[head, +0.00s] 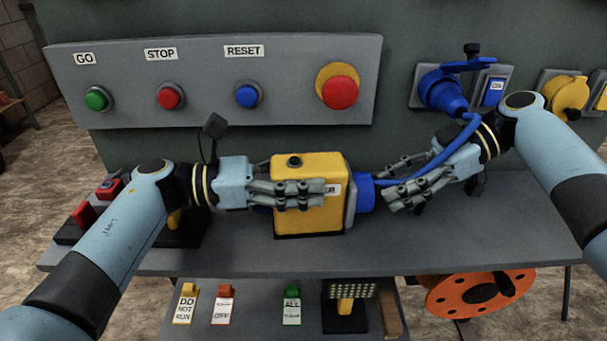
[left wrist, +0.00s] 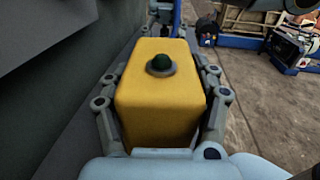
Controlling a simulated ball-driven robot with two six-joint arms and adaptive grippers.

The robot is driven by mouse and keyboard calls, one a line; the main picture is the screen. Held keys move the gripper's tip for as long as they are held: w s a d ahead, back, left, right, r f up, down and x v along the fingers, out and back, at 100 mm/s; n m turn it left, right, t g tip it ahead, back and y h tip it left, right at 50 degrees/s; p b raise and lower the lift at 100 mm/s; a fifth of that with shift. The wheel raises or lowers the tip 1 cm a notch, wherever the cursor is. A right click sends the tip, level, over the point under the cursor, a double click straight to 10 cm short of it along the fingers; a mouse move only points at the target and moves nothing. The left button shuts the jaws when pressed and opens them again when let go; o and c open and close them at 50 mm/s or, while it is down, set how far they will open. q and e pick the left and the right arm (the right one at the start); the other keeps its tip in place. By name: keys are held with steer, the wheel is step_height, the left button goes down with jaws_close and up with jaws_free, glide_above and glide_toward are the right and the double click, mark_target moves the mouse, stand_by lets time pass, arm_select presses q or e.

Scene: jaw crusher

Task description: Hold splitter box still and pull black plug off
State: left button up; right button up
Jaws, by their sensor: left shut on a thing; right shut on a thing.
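The yellow splitter box (head: 310,215) sits upright on the grey shelf in the head view. My left gripper (head: 318,194) is shut on it, its fingers along the sides. In the left wrist view, the fingers flank the yellow box (left wrist: 155,110), which has a dark round knob (left wrist: 160,63) on top. A blue connector (head: 365,194) is at the box's right side. My right gripper (head: 400,182) is shut just right of that connector, apart from the box. A blue cable (head: 432,182) passes by its fingers. What they hold is mostly hidden; I cannot clearly make out the black plug.
The cable leads up to a blue wall plug (head: 442,92). A button panel (head: 210,115) stands behind. A black piece on a cord (head: 214,126) rises behind my left wrist. Tags and a lamp (head: 349,291) are on the lower shelf; an orange reel (head: 480,294) is at lower right.

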arm_select(q)
steer(key=shift+s, duration=0.1)
arm_select(e)
steer(key=shift+w+d, duration=0.1)
steer(key=shift+w, duration=0.05)
steer(key=shift+d, duration=0.2)
jaws_close()
steer(key=shift+d, duration=0.1)
steer(key=shift+d, duration=0.2)
steer(key=shift+w+d, duration=0.2)
steer(key=shift+d, duration=1.6)
arm_select(q)
steer(key=o, duration=1.8)
